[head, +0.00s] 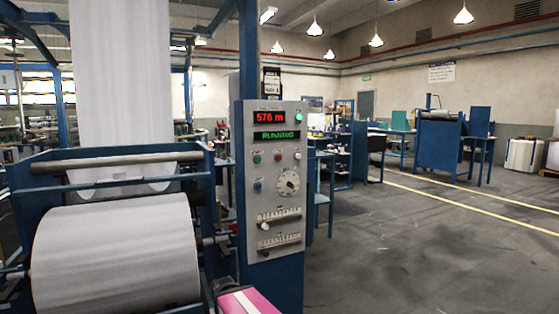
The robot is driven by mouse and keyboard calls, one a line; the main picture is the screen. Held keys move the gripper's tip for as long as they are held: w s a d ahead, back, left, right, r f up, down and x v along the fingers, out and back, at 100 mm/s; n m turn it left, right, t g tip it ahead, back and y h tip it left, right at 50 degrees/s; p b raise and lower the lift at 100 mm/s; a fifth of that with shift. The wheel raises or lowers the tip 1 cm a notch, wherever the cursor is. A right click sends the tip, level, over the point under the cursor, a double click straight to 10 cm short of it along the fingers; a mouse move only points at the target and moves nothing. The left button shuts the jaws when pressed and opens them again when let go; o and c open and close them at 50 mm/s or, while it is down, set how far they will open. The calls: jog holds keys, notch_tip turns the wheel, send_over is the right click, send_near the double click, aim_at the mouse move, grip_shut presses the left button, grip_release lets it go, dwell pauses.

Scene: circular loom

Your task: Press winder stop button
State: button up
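The winder's grey control panel (279,190) stands upright on a blue cabinet, right of the fabric roll. A red button (277,156) sits in the upper row below the displays, with a green button (257,158) to its left and a pale one (297,155) to its right. I cannot read the labels, so I cannot tell which is the stop button. The red display (269,117) appears to read 576 m. The green display (277,135) reads RUNNING. A green lamp (299,118) is at the top right. My gripper is not in view.
A blue button (257,186), a dial (288,182) and two sliders are lower on the panel. The large white roll (117,255) sits in a blue frame at left. A pink item (250,302) is at the bottom edge. Grey floor (420,260) lies open at right.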

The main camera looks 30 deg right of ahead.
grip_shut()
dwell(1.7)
